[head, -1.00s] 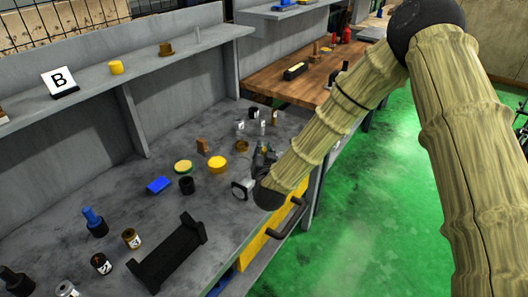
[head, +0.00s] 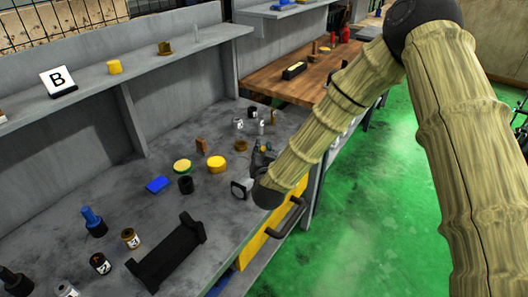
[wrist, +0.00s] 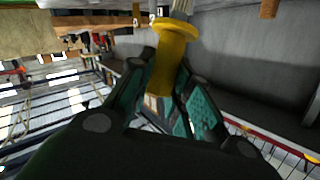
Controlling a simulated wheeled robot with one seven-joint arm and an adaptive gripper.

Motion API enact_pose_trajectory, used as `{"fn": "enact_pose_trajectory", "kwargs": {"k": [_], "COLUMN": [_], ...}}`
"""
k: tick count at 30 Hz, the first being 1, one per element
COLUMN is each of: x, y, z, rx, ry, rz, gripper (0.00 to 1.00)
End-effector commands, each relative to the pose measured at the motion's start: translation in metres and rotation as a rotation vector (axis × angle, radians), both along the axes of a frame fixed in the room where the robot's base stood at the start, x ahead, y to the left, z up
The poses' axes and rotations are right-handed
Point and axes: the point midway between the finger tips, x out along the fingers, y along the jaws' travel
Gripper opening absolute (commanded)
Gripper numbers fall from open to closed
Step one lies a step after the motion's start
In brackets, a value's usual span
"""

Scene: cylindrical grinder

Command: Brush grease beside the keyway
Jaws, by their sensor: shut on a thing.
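My gripper (wrist: 165,95) is shut on a yellow handle with a wide flange, seemingly the brush (wrist: 172,55). A pale, greyish part extends beyond the flange at the top edge of the wrist view; its tip is cut off. In the head view my gripper (head: 263,158) is small and partly hidden by my forearm, above the right side of the grey bench. I cannot make out a keyway or grease in either view. A black cradle-like block (head: 170,255) stands empty at the front of the bench.
On the grey bench (head: 125,205) stand a yellow round tin (head: 216,164), a green-and-yellow tin (head: 183,166), a black cup (head: 186,185), a blue block (head: 158,184) and several small jars. A yellow drawer (head: 262,240) is below. A wooden bench (head: 265,80) lies beyond.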

Motion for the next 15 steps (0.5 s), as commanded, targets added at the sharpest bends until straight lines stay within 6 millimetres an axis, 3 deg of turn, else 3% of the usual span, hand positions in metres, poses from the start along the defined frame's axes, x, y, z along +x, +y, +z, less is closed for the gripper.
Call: {"fn": "enact_pose_trajectory", "kwargs": {"k": [15], "x": [-0.0062], "y": [-0.009], "z": [-0.0011], "rx": [0.0], "ry": [0.003], "rz": [-0.001], "gripper": [0.0]}}
